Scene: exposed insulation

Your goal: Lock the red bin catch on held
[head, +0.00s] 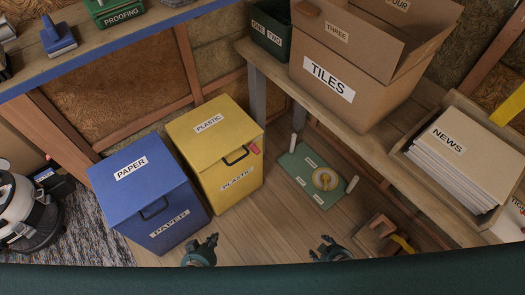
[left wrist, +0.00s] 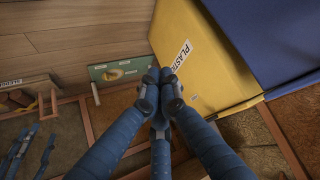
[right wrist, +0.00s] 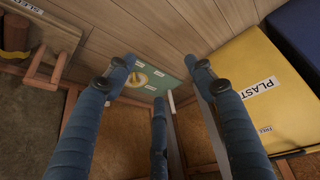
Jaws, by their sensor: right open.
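The yellow plastic bin (head: 215,125) stands on the floor with its lid down. A small red catch (head: 255,148) is at the right end of its front, near the lid edge, beside a black handle (head: 236,156). Whether the catch is engaged is too small to tell. My left gripper (head: 203,248) is in front of the bins, apart from them; in the left wrist view its fingertips (left wrist: 160,80) meet with nothing visible between them. My right gripper (head: 332,248) is open and empty, further right; its spread fingers (right wrist: 162,78) show in the right wrist view.
A blue paper bin (head: 150,190) stands left of the yellow one. A green board (head: 300,165) with a round yellow item lies on the floor to the right. A wooden bench (head: 375,140) with boxes runs along the right. Floor in front of the yellow bin is clear.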

